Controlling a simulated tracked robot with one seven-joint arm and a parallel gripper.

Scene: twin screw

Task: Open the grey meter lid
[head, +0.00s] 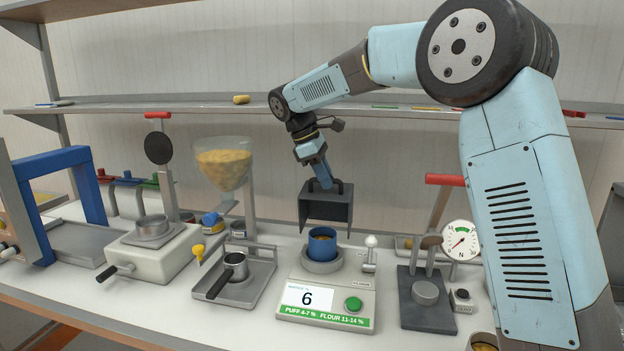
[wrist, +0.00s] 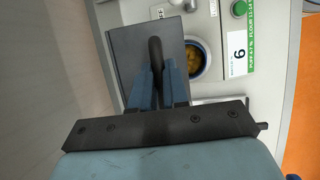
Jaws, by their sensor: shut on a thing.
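The grey meter lid (head: 325,209) is a dark box-like cover with a loop handle on top. It stands raised, above and behind the blue cup (head: 322,246) on the meter (head: 336,290), and its hollow side shows in the head view. The cup holds yellow-brown grains and is uncovered. My gripper (head: 326,183) is shut on the lid's handle. In the wrist view the gripper fingers (wrist: 160,88) close around the dark handle bar, with the lid (wrist: 122,62) beneath and the cup (wrist: 195,58) to its right. Whether the lid is hinged at the back cannot be told.
A small white-knobbed lever (head: 371,252) stands right of the cup. A tray with a dark-handled cup (head: 235,266) and a grain hopper (head: 223,168) are to the left. A tamper stand (head: 427,294) and a round dial (head: 460,241) are to the right. A shelf runs behind.

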